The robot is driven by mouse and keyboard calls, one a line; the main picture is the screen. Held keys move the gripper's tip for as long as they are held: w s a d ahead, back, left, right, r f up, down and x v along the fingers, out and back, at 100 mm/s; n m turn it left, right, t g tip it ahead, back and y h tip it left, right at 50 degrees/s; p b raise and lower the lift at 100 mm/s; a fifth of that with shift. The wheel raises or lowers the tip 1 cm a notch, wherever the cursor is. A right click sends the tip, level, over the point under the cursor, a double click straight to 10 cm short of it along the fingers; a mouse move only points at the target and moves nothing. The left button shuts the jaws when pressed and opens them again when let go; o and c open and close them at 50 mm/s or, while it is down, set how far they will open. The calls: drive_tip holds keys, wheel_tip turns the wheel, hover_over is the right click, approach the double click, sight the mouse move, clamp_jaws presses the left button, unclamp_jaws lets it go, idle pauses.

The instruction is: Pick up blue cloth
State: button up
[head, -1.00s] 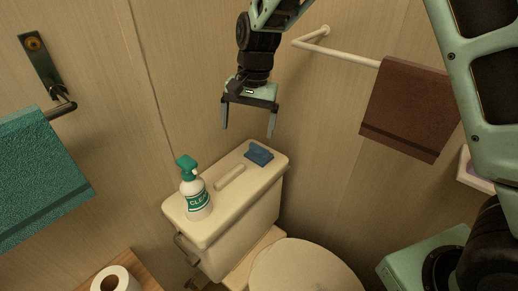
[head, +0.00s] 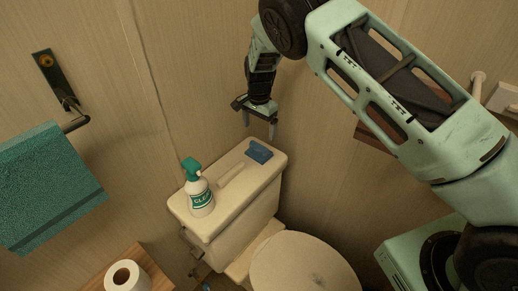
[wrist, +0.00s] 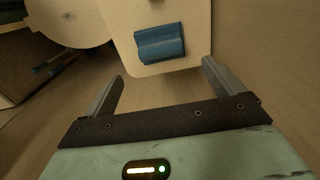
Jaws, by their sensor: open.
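The blue cloth (head: 258,152) lies folded on the far right end of the toilet tank lid (head: 232,170). It also shows in the wrist view (wrist: 160,44), beyond the fingertips and roughly between their lines. My gripper (head: 259,131) is open and empty, with its fingers pointing down. It is above and behind the cloth in the head view, apart from it. Both fingers (wrist: 163,76) show in the wrist view with nothing between them.
A white spray bottle with a green top (head: 200,190) stands on the tank's left end. The closed toilet lid (head: 300,265) is in front. A teal towel (head: 45,185) hangs at left, above a toilet roll (head: 124,276). The wall (head: 200,80) is close behind the tank.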

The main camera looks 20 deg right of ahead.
sight(259, 145)
drive_tip(key=shift+f+p, duration=1.7)
drive_tip(key=shift+f, duration=2.75)
drive_tip(key=shift+c, duration=0.3)
drive_tip(key=c, duration=1.2)
drive_tip(key=shift+o, duration=0.2)
wheel_tip(259, 145, up, 10)
drive_tip(key=b, duration=0.3)
drive_tip(key=shift+o, duration=1.3)
